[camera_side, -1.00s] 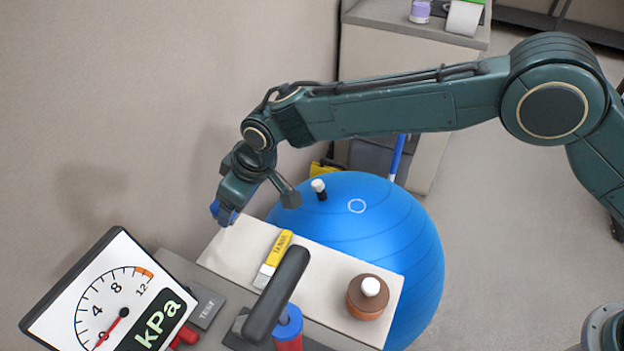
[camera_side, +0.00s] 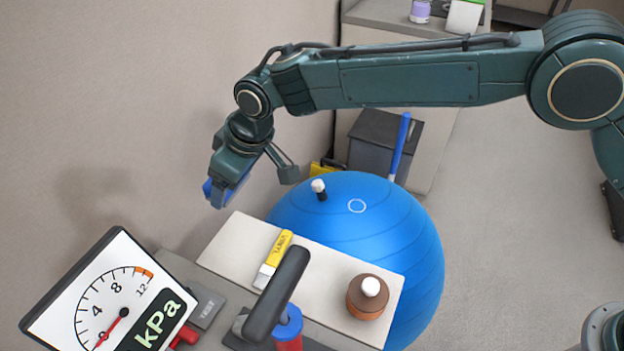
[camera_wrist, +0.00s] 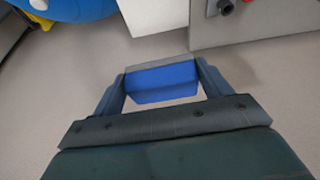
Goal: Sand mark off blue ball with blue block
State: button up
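The large blue ball (camera_side: 395,240) sits behind the pale board. My gripper (camera_side: 217,191) is left of the ball and above the board's far left corner, apart from both. The blue block is between its fingers; in the wrist view the block (camera_wrist: 162,82) has a grey face along its far edge, and both fingers are against its ends. The ball's edge (camera_wrist: 75,8) shows at the wrist view's top left.
A pump with a black handle (camera_side: 275,295) and a kPa gauge (camera_side: 105,300) stand in front. A grey bin (camera_side: 385,140) is behind the ball.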

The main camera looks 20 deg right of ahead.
jog(key=c, duration=0.3)
jog(key=shift+f, duration=0.1)
notch_tip(320, 180, down, 13)
dwell(2.5)
jog(key=o, duration=0.9)
jog(key=shift+f, duration=3.1)
